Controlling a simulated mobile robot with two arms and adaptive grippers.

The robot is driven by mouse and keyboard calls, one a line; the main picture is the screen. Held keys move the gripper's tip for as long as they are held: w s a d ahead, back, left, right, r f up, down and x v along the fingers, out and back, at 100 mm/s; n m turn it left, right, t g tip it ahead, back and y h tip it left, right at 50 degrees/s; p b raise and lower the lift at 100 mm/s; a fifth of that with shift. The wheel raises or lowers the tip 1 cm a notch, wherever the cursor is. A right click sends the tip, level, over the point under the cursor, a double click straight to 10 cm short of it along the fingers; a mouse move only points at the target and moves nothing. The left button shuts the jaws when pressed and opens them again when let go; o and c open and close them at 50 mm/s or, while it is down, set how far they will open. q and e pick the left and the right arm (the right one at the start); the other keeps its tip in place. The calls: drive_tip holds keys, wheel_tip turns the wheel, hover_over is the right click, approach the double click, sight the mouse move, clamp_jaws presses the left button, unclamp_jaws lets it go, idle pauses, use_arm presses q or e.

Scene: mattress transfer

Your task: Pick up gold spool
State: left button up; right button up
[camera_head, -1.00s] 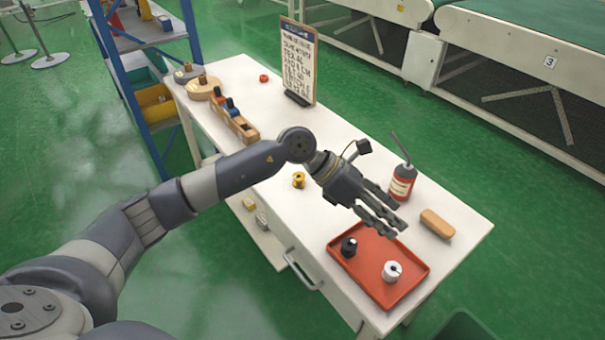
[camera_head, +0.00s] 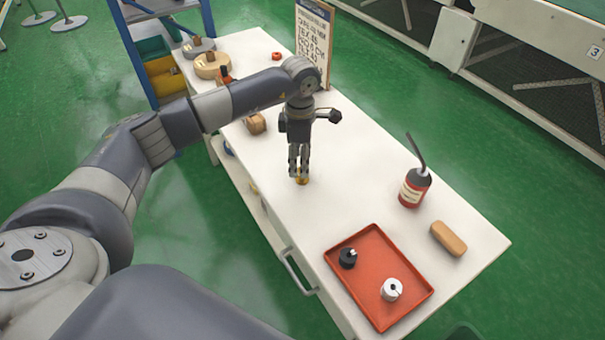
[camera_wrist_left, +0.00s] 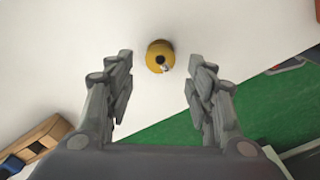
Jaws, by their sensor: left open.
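The gold spool (camera_head: 301,180) stands on the white table, partly hidden by my left gripper in the head view. In the left wrist view the gold spool (camera_wrist_left: 160,55) shows whole, centred just beyond and between the fingertips. My left gripper (camera_head: 299,176) points down over it, and in the wrist view (camera_wrist_left: 160,75) its two fingers are spread on either side with nothing between them. My right gripper is not seen.
A red tray (camera_head: 333,262) with a black spool (camera_head: 347,258) and a white spool (camera_head: 391,290) lies at the table's near end. A red bottle (camera_head: 414,188) and a tan block (camera_head: 448,239) stand right of it. A sign board (camera_head: 314,40) is behind my arm. The table middle is clear.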

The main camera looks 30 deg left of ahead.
use_arm(q)
drive_tip(key=shift+f, duration=0.45)
wheel_tip(320, 180, down, 4)
drive_tip(key=shift+f+p, duration=0.1)
drive_tip(key=shift+p, duration=0.55)
drive_tip(key=shift+f, duration=0.1)
drive_tip(key=shift+c, duration=0.4)
drive_tip(key=c, duration=0.9)
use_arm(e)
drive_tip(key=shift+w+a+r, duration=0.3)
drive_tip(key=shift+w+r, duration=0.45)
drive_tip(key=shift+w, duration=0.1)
